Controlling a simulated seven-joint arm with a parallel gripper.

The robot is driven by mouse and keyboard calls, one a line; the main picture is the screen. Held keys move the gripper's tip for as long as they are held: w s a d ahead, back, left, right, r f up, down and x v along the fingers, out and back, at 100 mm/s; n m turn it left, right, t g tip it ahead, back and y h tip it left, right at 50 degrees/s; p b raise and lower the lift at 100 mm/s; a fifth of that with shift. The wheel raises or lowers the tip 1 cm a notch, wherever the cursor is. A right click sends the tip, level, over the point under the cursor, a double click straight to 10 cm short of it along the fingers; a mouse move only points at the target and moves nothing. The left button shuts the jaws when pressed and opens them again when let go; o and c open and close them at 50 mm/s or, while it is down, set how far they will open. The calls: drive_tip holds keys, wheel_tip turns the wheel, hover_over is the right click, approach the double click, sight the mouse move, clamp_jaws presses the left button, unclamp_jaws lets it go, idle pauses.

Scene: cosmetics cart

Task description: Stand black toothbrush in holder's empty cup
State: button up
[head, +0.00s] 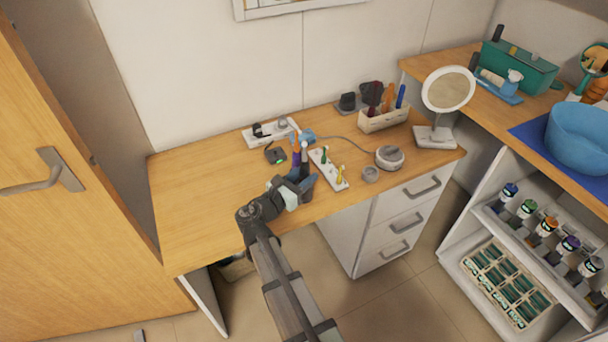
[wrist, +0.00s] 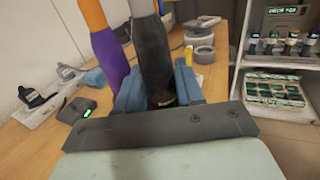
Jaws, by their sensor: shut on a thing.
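My gripper (head: 301,180) is over the front middle of the wooden table. It is shut on the black toothbrush (wrist: 152,45), which stands roughly upright between the blue fingers in the wrist view. It also shows in the head view (head: 305,158). A purple handle with an orange top (wrist: 109,60) stands close beside it, outside the left finger; its lower end is hidden. The white holder (head: 336,178) lies just right of my gripper, with a green brush (head: 324,155) and a yellow brush (head: 340,174) upright in it. The empty cup cannot be made out.
A grey device with a green light (head: 275,154) and a white tray (head: 262,135) lie behind on the left. Round grey pots (head: 389,157), a brush box (head: 384,119) and a mirror (head: 447,92) stand to the right. The table's left part is clear.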

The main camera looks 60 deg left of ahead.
drive_tip(key=shift+f, duration=0.2)
drive_tip(key=o, duration=1.2)
drive_tip(key=v, duration=1.3)
drive_tip(key=shift+s+d+f, duration=0.1)
drive_tip(key=shift+s+d, duration=0.05)
drive_tip(key=shift+s, duration=0.25)
